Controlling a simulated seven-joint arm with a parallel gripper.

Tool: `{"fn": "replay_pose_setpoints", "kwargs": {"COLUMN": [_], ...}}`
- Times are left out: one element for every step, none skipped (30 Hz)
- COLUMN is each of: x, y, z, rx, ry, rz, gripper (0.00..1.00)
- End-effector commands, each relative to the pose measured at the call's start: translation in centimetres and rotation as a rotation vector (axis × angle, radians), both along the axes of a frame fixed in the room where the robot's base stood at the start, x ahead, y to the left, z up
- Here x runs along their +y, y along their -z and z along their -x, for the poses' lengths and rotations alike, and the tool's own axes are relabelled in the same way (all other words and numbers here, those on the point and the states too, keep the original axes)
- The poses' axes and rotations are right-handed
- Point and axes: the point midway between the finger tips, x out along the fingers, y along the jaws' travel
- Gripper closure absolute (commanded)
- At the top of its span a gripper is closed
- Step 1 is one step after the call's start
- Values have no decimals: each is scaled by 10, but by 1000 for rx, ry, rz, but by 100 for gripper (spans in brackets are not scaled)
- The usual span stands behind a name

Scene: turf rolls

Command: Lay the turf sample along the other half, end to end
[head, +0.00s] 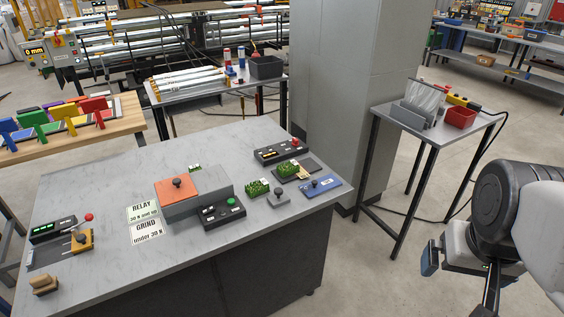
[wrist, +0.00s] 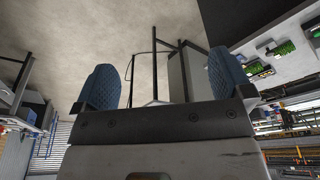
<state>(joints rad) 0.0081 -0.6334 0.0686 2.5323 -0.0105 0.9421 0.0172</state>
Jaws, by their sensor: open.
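Two small green turf pieces are on the grey workbench in the head view. One turf piece (head: 258,187) lies at the bench's right part, just behind a grey block with a dark knob (head: 278,198). The other turf piece (head: 288,170) lies to its right and farther back, on a dark fixture with a pale strip (head: 300,173). My gripper (head: 431,262) hangs off the bench's right side, well apart from both pieces. In the wrist view my gripper (wrist: 163,82) has its blue fingers spread with nothing between them. Small green patches show at that view's upper right.
The workbench (head: 100,200) also holds an orange-topped block (head: 178,188), a blue plate with a knob (head: 321,184), button boxes and printed RELAY and GRIND cards (head: 146,231). A grey pillar (head: 335,100) stands behind. A side table (head: 440,125) carries a red bin (head: 460,117).

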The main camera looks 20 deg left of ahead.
Motion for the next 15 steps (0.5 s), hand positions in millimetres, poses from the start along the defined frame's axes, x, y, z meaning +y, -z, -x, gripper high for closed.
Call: {"fn": "replay_pose_setpoints", "kwargs": {"x": [0,0,1,1,2,2,3,4,6,7,8,10,12,15,18], "y": [0,0,-1,-2,-2,-4,-5,-6,-8,-10,-12,-15,-17,-19,-22], "z": [0,-1,-2,-3,-5,-8,-10,-13,-18,-22,-26,-33,-38,-43,-51], "rx": [0,1,1,2,2,3,4,5,9,12,13,15,18,22,24], "ry": [-1,-3,-6,-10,-14,-23,-31,-40,-56,-68,-81,-101,-118,-135,-159], "rz": [0,1,1,2,4,6,9,12,16,20,24,30,35,40,46], "gripper": [2,2,2,2,2,2,2,2,2,2,2,2,2,2,2]}}
